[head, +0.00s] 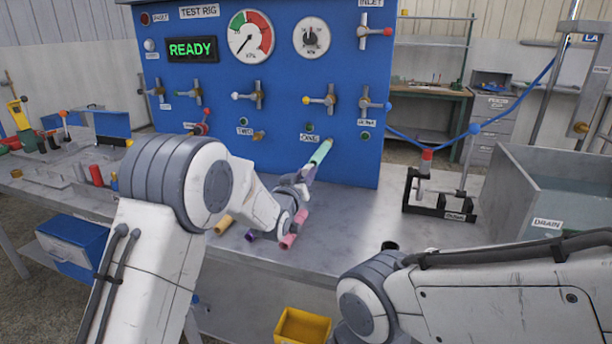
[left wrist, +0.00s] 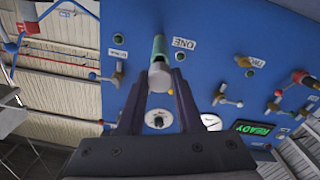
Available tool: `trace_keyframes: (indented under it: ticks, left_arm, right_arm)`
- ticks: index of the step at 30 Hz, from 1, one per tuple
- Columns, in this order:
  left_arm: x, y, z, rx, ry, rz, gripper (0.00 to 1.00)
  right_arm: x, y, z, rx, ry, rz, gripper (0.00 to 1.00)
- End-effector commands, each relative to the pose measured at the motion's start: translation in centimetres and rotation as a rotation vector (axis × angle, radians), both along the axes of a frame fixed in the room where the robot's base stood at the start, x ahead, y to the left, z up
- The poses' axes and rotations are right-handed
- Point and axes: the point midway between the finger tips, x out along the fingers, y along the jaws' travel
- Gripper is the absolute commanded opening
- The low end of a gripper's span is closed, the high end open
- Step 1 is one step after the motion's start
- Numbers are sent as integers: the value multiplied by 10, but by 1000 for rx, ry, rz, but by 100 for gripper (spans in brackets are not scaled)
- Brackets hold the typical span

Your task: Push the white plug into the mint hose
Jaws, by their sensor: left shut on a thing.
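The mint hose (head: 321,151) sticks out from the blue panel under the label ONE and slopes down toward my left gripper (head: 306,176). In the left wrist view the mint hose (left wrist: 160,46) points at the camera. The white plug (left wrist: 160,80) is between the two fingers of my left gripper (left wrist: 160,76), which is shut on it. The plug is in line with the hose and at its near end; I cannot tell how deep it sits. In the head view the plug is not clearly visible. My right arm is at lower right; its gripper is out of view.
The blue test panel (head: 215,110) with valves and gauges stands just behind the hose. Yellow (head: 223,225), purple (head: 252,235) and pink (head: 288,241) cylinders lie near the bench's front edge. A black stand (head: 438,208) and a grey drain tank (head: 508,190) are at right.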

Motion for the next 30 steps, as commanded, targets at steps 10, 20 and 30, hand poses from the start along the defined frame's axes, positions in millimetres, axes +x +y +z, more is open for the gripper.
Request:
trace_keyframes:
  ticks: [10,20,30]
  left_arm:
    - [6,-2,-1,0,0,0,0]
    - [7,-2,0,0,0,0,0]
    - [7,-2,0,0,-1,0,0]
  right_arm:
    - [0,0,-3,0,0,0,50]
    - [0,0,-3,0,0,0,50]
    - [0,0,-8,0,0,0,50]
